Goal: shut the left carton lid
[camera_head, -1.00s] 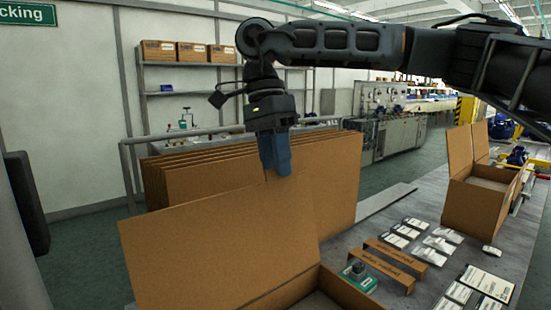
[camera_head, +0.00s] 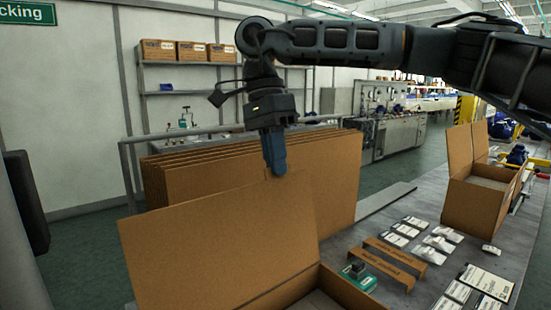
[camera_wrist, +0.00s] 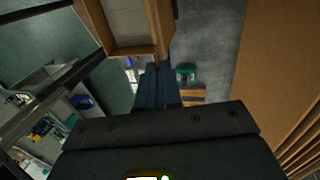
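The left carton (camera_head: 330,294) is at the bottom of the head view, partly cut off by the frame edge. Its brown lid (camera_head: 220,245) stands raised, leaning up on the carton's left side. My gripper (camera_head: 278,173) points down by the lid's upper edge, close to its right top corner. Its blue fingers are together with nothing visible between them. I cannot tell whether the tips touch the lid. The fingers also show together in the wrist view (camera_wrist: 157,70).
Flat cardboard sheets (camera_head: 325,180) stand upright behind the lid. A second open carton (camera_head: 470,205) is at the right of the table. Brown inserts (camera_head: 390,262), a teal tray (camera_head: 358,278) and several white packets (camera_head: 440,245) lie between the cartons.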

